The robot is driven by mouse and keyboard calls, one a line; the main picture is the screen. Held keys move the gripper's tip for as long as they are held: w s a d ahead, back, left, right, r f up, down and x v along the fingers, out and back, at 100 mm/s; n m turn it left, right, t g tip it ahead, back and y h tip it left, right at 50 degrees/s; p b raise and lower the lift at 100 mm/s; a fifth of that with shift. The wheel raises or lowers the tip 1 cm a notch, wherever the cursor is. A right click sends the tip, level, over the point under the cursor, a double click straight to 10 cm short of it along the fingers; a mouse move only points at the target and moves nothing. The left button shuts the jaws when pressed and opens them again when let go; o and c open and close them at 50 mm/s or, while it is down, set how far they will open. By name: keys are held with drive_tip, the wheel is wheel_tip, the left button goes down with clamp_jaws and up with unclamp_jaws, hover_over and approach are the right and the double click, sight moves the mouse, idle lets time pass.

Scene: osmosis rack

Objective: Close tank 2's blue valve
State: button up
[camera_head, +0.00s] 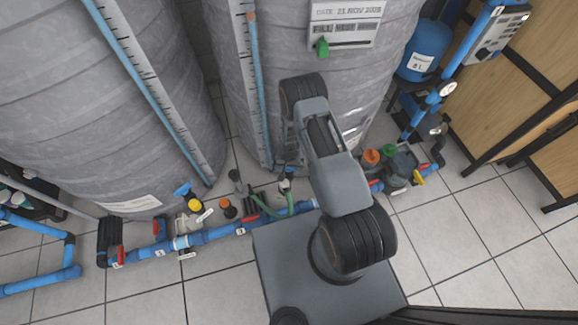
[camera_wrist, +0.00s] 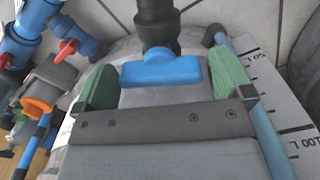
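In the wrist view, a blue valve handle (camera_wrist: 162,70) sits on a dark pipe fitting. My gripper (camera_wrist: 164,82) is open, with one green finger pad on each side of the handle. Narrow gaps seem to show between handle and pads; I cannot tell whether either touches. In the head view, my arm reaches down at the right-hand grey tank (camera_head: 300,60) and hides most of this valve and my gripper. Another blue valve handle (camera_head: 182,188) shows at the foot of the left-hand grey tank (camera_head: 90,110). I can read no tank number.
A blue pipe run (camera_head: 215,235) with red handles crosses the floor before the tanks. A green hose (camera_head: 268,208) lies near my arm. A blue pressure vessel (camera_head: 418,62) and wooden cabinet (camera_head: 515,70) stand at right. In the wrist view, a blue level tube (camera_wrist: 252,100) runs beside the right finger.

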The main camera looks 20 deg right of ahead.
drive_tip(key=shift+r, duration=0.1)
wheel_tip(320, 180, up, 14)
drive_tip(key=p, duration=0.4)
drive_tip(key=shift+p, duration=0.3)
drive_tip(key=shift+f, duration=0.2)
idle(0.3)
